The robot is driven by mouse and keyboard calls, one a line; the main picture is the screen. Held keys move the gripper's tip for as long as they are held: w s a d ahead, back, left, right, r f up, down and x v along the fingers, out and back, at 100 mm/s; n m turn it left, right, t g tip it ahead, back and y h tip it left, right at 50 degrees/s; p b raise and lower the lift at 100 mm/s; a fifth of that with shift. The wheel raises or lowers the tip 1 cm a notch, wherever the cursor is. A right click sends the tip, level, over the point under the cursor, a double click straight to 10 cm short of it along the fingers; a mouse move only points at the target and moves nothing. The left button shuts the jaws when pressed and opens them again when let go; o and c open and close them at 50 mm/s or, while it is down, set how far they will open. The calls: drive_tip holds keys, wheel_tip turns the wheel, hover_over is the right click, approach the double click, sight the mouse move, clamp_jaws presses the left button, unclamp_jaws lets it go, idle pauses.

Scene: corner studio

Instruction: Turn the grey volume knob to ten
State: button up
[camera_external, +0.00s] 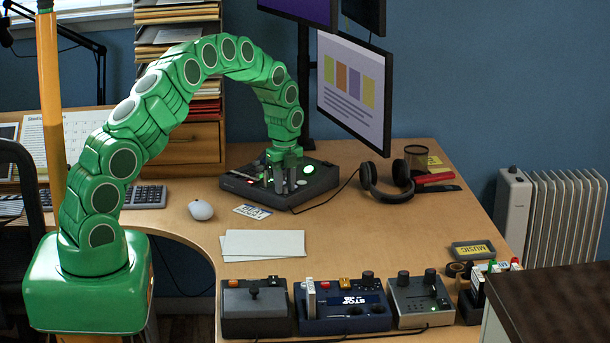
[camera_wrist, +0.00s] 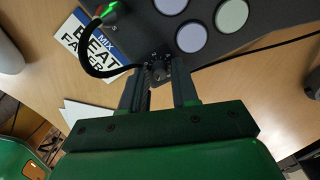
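A small dark grey knob (camera_wrist: 157,72) with pale dial marks around it sits on the near edge of the dark console (camera_external: 318,187), which also shows in the wrist view (camera_wrist: 250,45). My gripper (camera_external: 284,182) reaches down onto the console. In the wrist view my gripper (camera_wrist: 161,82) has its two fingers apart, with the knob in the gap between the tips. The knob looks nearer the left finger; I cannot tell whether they touch. In the external view the fingers hide the knob. The number the knob points to is too small to read.
Round pale pads (camera_wrist: 192,38) lie just beyond the knob. A black cable (camera_wrist: 92,62) loops left of the fingers over a BEAT FADER card (camera_wrist: 88,45). Headphones (camera_external: 388,182) lie right of the console. Other control boxes (camera_external: 345,318) line the front edge.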

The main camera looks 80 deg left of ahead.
sight(286, 187)
wheel_tip(286, 187, up, 8)
drive_tip(key=shift+f, duration=0.1)
idle(0.5)
idle(0.4)
